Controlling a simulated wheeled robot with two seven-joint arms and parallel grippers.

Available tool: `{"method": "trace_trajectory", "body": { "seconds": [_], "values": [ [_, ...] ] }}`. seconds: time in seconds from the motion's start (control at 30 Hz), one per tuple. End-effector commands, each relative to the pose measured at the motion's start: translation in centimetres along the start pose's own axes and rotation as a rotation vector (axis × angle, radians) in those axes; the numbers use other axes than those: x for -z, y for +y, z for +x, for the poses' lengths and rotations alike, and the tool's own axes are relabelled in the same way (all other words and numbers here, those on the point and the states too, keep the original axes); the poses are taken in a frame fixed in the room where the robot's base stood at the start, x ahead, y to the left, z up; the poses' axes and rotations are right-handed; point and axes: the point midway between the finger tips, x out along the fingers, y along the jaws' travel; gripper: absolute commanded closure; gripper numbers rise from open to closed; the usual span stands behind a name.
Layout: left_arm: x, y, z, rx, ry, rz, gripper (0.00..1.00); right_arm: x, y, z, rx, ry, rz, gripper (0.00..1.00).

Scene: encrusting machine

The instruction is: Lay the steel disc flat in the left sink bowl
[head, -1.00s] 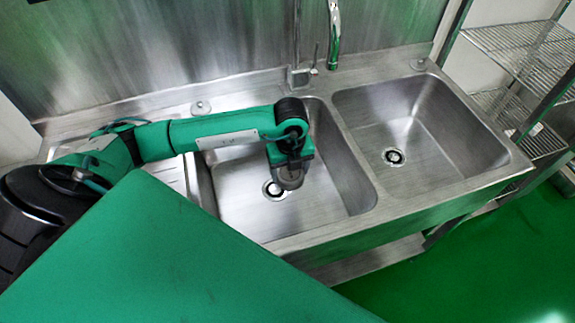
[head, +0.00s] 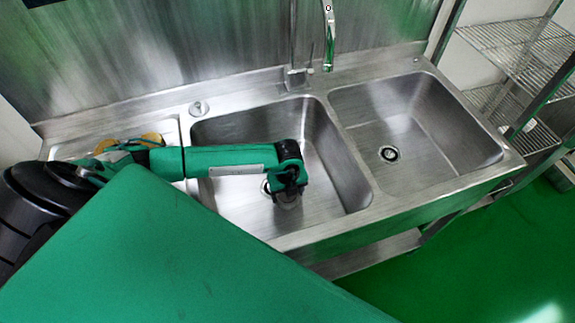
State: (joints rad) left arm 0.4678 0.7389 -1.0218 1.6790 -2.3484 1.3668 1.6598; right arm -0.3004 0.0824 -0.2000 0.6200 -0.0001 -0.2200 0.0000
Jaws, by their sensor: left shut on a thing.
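My left gripper (head: 287,198) reaches down into the left sink bowl (head: 335,165), close to the drain. It is shut on a grey, rounded thing at its tip, which looks like the steel disc (head: 290,205). The disc is small and partly hidden by the gripper. I cannot tell whether it touches the bowl floor or how it is tilted. The bowl's drain (head: 266,187) is partly covered by the gripper and arm. My right gripper is not in view.
The right sink bowl (head: 430,140) is empty, with a divider between the bowls. A tap (head: 328,40) stands behind them. Tan round things (head: 152,138) lie on the drainboard at left, behind my arm. A wire shelf (head: 510,45) stands at right.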

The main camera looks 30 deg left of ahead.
Motion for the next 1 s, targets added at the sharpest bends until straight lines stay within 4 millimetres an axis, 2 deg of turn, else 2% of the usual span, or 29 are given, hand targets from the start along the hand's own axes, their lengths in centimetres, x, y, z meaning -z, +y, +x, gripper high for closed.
{"method": "trace_trajectory", "body": {
  "seconds": [0.17,0.2,0.3,0.7,0.87,1.0],
  "values": [
    [0.0,0.0,0.3,0.001,0.0,-0.001,0.71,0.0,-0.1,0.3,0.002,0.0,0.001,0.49],
    [0.0,0.0,0.3,0.0,0.0,-0.001,0.29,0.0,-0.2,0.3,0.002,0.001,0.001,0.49],
    [0.0,0.0,0.2,0.0,0.0,-0.001,0.1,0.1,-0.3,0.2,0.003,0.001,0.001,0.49],
    [0.0,-0.1,-0.4,0.002,0.0,0.0,0.09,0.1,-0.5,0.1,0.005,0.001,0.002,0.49],
    [-0.1,-0.1,-3.0,0.004,-0.002,0.0,0.09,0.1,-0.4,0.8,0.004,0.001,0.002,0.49],
    [-0.1,-0.1,-6.1,0.005,-0.003,0.0,0.09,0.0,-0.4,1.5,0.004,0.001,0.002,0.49]
  ]
}}
